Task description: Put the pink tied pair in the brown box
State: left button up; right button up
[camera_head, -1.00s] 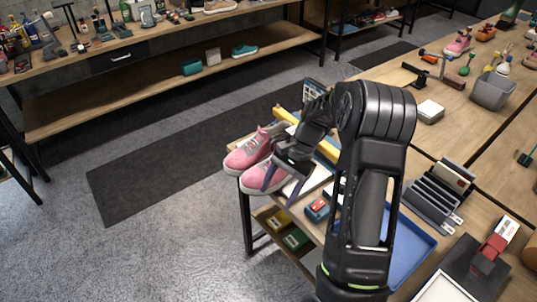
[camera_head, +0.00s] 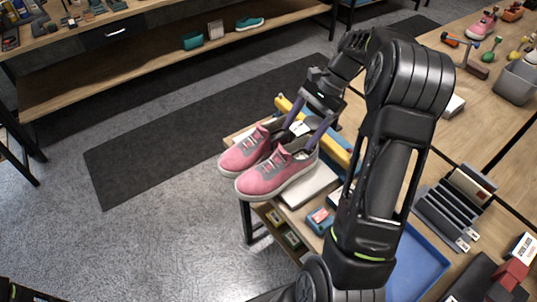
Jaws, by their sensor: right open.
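The pink tied pair (camera_head: 272,176) is two pink sneakers with white soles and grey laces, side by side at the left end of the wooden table, toes pointing left. My right gripper (camera_head: 304,128) is at the heel end of the pair, coming from above and behind. Its two long fingers are spread apart and open, reaching down near the shoe openings; whether they touch the shoes I cannot tell. A small white piece, perhaps a tag, shows between the fingers. No brown box can be made out. My left gripper is not in view.
A yellow bar (camera_head: 336,148) lies behind the shoes. A red-and-blue small box (camera_head: 320,219), a blue tray (camera_head: 418,262) and a dark slotted rack (camera_head: 447,212) lie on the table. A grey bin (camera_head: 516,83) stands at right. The floor mat (camera_head: 190,135) is clear.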

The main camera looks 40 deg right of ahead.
aim_at(286, 152)
jog(key=x, duration=0.2)
jog(key=shift+w+f, duration=0.2)
jog(key=shift+f, duration=0.2)
jog(key=p+x, duration=0.1)
jog(key=x, duration=0.3)
jog(key=shift+a+p, duration=0.2)
jog(key=shift+p, duration=0.2)
jog(key=shift+a+f, duration=0.2)
jog(key=shift+f, duration=0.3)
jog(key=shift+c, duration=0.4)
